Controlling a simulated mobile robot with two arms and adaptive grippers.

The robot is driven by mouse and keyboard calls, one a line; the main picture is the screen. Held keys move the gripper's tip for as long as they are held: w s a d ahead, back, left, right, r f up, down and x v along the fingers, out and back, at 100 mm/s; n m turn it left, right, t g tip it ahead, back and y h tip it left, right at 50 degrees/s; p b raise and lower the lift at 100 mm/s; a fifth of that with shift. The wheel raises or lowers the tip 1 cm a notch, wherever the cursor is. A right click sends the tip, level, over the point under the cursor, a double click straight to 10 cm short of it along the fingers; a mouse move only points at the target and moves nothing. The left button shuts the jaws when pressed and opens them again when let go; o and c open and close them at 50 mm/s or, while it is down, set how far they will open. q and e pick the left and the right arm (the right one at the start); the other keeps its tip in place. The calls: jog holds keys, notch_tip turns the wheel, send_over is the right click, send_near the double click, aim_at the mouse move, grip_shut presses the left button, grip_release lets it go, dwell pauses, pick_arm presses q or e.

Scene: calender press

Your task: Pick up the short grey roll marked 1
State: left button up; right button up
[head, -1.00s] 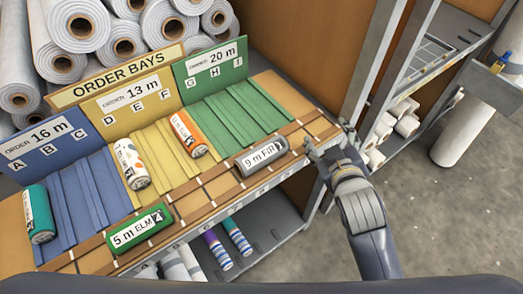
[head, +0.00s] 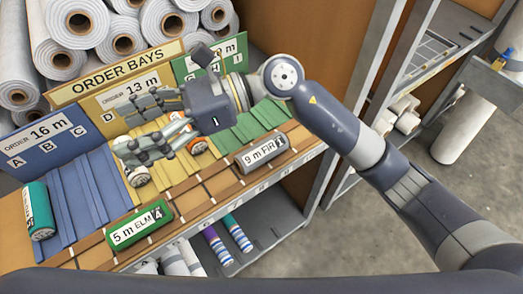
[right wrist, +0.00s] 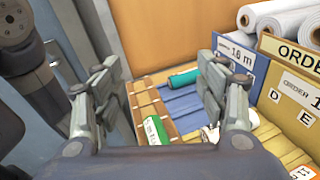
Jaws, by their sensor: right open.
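The short grey roll (head: 262,154), labelled 9 m FIR, lies on the wooden front ledge of the order bays, below the green bay. A dark number tag sits at its right end, too small to read surely. My right gripper (head: 132,126) is open and empty above the yellow bay, left of the grey roll and apart from it, its fingers pointing left. In the right wrist view its two fingers (right wrist: 160,95) stand wide apart, and the grey roll does not show there. My left gripper is not in view.
A green 5 m ELM roll (head: 140,226) lies on the ledge to the left. A teal roll (head: 38,212) lies in the blue bay. A white roll (head: 138,177) and an orange one (head: 197,146) are partly hidden under my gripper. Upright bay signs (head: 120,90) stand behind.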

jog(key=w+d+f+n+t+h, duration=0.2)
jog(key=w+d+f+n+h, duration=0.15)
jog(key=f+h, duration=0.45)
jog(key=t+h, duration=0.4)
jog(key=h, duration=0.3)
send_over(264, 145)
jog(key=f, duration=0.2)
jog(key=f+n, duration=0.1)
jog(key=shift+w+a, duration=0.25)
jog(key=shift+a, duration=0.15)
jog(key=shift+d+f, duration=0.2)
jog(key=shift+f, duration=0.2)
notch_tip(264, 145, down, 4)
jog(key=shift+f+p, duration=0.25)
jog(key=shift+p, duration=0.6)
jog(key=shift+s+d+f+p, duration=0.1)
jog(key=shift+f+p, duration=0.4)
jog(key=f+p, duration=0.2)
jog(key=f, duration=0.1)
jog(key=shift+s+d+f, duration=0.15)
jog(key=shift+s, duration=0.05)
jog(key=shift+f, duration=0.6)
jog(key=c, duration=1.2)
